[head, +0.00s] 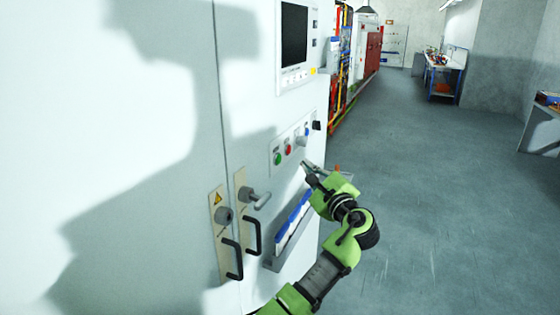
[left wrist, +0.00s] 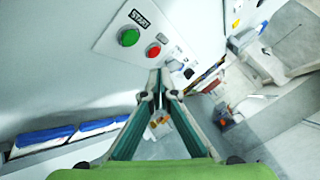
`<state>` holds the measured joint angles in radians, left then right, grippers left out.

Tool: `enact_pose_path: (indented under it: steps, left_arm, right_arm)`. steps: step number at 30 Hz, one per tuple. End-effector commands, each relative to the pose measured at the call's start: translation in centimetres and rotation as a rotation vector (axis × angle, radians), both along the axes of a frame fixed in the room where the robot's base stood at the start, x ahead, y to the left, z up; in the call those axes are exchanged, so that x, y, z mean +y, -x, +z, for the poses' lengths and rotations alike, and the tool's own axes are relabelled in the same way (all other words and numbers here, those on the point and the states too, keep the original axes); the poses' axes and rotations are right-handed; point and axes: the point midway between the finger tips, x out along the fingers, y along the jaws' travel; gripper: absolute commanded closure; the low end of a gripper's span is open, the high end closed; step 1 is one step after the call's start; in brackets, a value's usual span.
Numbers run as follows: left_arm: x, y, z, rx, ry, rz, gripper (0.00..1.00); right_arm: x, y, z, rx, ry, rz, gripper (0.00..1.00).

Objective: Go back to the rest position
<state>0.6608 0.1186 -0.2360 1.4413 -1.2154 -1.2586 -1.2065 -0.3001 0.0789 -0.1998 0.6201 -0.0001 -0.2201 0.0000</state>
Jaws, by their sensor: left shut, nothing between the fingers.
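My left gripper (head: 308,168) is at the end of the green arm, in front of the white cabinet's control panel (head: 292,143). Its fingers meet at the tips and hold nothing; the left wrist view shows the closed fingertips (left wrist: 159,72) just below the panel. On the panel are a green button (left wrist: 129,37) under a START label and a red button (left wrist: 153,50). I cannot tell from these views whether the fingertips touch the panel. My right gripper is in neither view.
The white cabinet (head: 150,120) fills the left side, with black door handles (head: 233,260) and a holder with blue-edged items (head: 293,222) sticking out. Open grey floor (head: 440,190) lies to the right. A workbench (head: 445,62) stands far back, and another table is at the right edge.

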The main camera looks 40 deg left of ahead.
Motion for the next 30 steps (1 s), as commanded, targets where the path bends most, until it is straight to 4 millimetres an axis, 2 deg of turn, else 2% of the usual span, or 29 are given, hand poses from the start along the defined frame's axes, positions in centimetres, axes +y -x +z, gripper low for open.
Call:
enact_pose_path:
  steps: [22, 23, 26, 29, 30]
  left_arm:
    - [0.0, -0.1, -0.4, 0.004, 0.003, -0.004, 1.0]
    - [-0.1, -0.2, -0.9, 0.008, 0.008, -0.008, 1.0]
    - [-0.4, -0.9, -4.3, 0.035, 0.042, -0.044, 1.0]
    - [-1.2, -1.7, -10.4, 0.077, 0.116, -0.105, 1.0]
    - [-1.6, -1.8, -13.4, 0.097, 0.155, -0.13, 1.0]
  right_arm:
    - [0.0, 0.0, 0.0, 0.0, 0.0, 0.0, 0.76]
    - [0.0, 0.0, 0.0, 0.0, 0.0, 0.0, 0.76]
    - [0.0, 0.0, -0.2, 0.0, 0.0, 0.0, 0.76]
    - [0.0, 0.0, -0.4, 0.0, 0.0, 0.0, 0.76]
    - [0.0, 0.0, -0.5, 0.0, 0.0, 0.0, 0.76]
